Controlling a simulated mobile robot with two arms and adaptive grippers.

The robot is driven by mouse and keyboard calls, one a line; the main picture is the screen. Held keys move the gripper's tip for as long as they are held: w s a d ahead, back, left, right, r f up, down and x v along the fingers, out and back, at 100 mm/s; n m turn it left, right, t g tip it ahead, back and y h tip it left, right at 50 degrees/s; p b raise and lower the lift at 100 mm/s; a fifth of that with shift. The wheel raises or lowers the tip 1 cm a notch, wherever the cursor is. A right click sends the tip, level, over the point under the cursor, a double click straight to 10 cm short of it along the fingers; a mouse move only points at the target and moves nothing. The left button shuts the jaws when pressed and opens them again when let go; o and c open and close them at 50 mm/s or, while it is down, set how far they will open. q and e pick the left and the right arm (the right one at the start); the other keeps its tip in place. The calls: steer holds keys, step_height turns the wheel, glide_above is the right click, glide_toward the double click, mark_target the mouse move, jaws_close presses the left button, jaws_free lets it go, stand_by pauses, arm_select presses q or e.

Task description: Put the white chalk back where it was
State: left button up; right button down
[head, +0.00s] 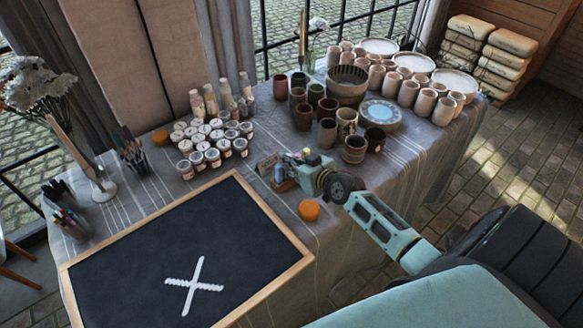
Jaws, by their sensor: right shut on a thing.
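My right gripper (287,168) reaches in from the right and is low over the table, just off the blackboard's upper right corner. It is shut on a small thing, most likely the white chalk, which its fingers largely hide. Right by the fingertips are small coloured pieces, one blue (278,174), in or beside a small dark holder; the gripper covers part of them. The framed blackboard (140,262) lies flat with a white X (194,285) drawn on it. My left gripper is not in view.
An orange round thing (309,210) sits close below my right wrist. Several lidded jars (212,155) stand left of the gripper. Dark cups (354,149) stand close behind it. A vase of white flowers (103,188) and pencil cups are at the left.

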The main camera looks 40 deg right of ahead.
steer(key=shift+d+f, duration=0.1)
steer(key=shift+f, duration=0.95)
steer(key=shift+f+b, duration=0.15)
steer(key=shift+b, duration=0.2)
steer(key=c, duration=2)
jaws_free()
steer(key=shift+s+r+p, duration=0.1)
steer(key=shift+r+p, duration=0.15)
steer(key=shift+p, duration=0.05)
steer(key=v, duration=1.1)
steer(key=shift+s+r, duration=0.15)
steer(key=shift+s, duration=0.2)
